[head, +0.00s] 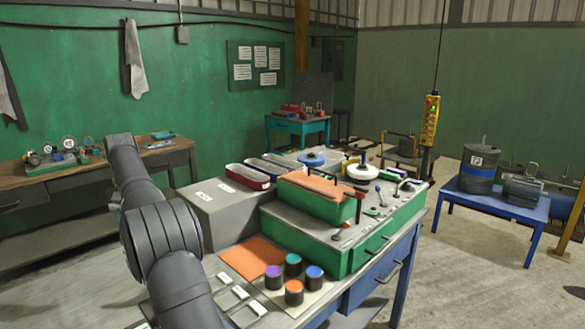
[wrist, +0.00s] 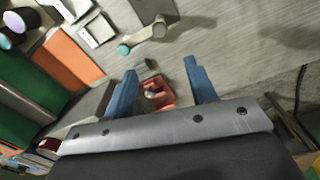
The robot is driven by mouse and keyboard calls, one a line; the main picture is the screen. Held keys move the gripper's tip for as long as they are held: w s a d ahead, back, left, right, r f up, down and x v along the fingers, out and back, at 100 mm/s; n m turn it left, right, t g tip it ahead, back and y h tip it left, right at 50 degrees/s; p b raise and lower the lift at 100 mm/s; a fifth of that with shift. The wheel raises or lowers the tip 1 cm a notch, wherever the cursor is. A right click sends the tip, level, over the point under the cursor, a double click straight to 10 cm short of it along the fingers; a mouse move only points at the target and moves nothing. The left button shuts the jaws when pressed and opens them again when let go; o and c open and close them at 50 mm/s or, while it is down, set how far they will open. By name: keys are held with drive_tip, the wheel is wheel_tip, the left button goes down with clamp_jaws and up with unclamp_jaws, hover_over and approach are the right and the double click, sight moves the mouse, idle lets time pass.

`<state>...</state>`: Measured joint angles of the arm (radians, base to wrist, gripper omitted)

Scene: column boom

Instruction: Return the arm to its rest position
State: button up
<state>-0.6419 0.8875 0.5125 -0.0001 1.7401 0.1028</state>
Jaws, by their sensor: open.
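In the wrist view my gripper (wrist: 163,90) shows as two blue fingers set well apart, with nothing held between them. Below and beyond the fingers is a grey bench top (wrist: 250,40). A small red part with a rounded metal piece (wrist: 155,92) shows in the gap between the fingers, and it looks farther off than the fingertips. In the head view my dark grey arm rises from the bottom edge on the left, over the near bench. The gripper itself is not visible in that view.
The green machine (head: 318,239) with levers and an orange-topped block stands on the bench right of my arm. Several dark cylinders with coloured tops (head: 294,290) stand in front of it. A grey box (head: 225,208) is close beside my arm. A yellow pendant (head: 430,120) hangs at right.

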wheel_tip(320, 180, down, 15)
drive_tip(key=shift+f, duration=0.25)
drive_tip(key=m, duration=0.8)
drive_tip(key=shift+r, duration=0.1)
drive_tip(key=m, duration=0.4)
drive_tip(key=shift+d+m, duration=0.1)
drive_tip(key=shift+m, duration=1.8)
